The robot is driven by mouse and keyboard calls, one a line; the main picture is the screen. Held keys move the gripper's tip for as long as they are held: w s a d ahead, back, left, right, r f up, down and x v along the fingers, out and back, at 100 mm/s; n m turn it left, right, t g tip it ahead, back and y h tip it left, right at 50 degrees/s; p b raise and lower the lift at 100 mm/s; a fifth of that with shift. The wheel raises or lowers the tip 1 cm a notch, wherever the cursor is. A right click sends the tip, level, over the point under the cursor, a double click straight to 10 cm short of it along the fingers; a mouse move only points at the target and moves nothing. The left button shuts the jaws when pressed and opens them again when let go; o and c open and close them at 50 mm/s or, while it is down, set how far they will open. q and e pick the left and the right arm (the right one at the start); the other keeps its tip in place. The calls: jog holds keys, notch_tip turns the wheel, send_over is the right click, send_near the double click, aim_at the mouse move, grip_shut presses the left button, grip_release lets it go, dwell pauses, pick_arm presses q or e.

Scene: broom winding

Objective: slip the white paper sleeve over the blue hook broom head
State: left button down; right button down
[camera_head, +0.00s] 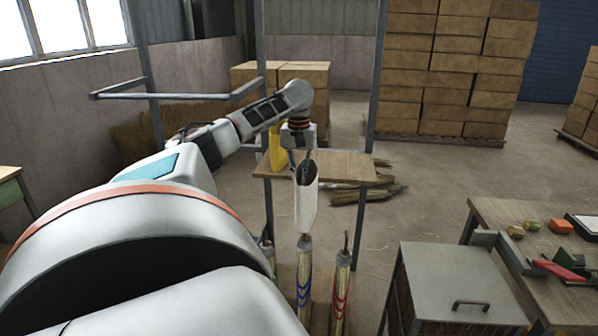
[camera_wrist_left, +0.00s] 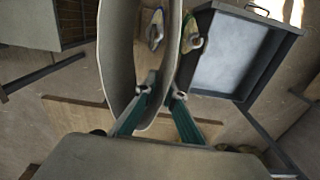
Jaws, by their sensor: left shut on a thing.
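My left gripper (camera_head: 303,163) is shut on the upper rim of the white paper sleeve (camera_head: 306,207), which hangs upright below it. In the left wrist view the green fingers of the left gripper (camera_wrist_left: 163,88) pinch one wall of the sleeve (camera_wrist_left: 118,62). The blue hook broom (camera_head: 304,285), with blue bands, stands under the sleeve, its hook tip close to the lower end. I cannot tell whether they touch. Through the sleeve's opening in the wrist view a hooked broom head (camera_wrist_left: 153,30) shows. My right gripper is out of view.
A red-banded broom (camera_head: 342,292) stands just right of the blue one. Another broom top (camera_head: 267,248) is partly hidden by my arm. A grey cabinet (camera_head: 455,275) and a workbench (camera_head: 500,212) stand at the right. A small wooden table (camera_head: 345,167) stands behind the sleeve.

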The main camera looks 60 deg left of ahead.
pick_arm(q)
jog(key=shift+s+d+f, duration=0.1)
jog(key=shift+s+f, duration=0.05)
jog(key=shift+f, duration=0.35)
dwell(0.4)
notch_tip(320, 180, down, 7)
jog(key=shift+f, duration=0.2)
dwell(1.2)
dwell(0.4)
notch_tip(320, 180, down, 9)
dwell(1.7)
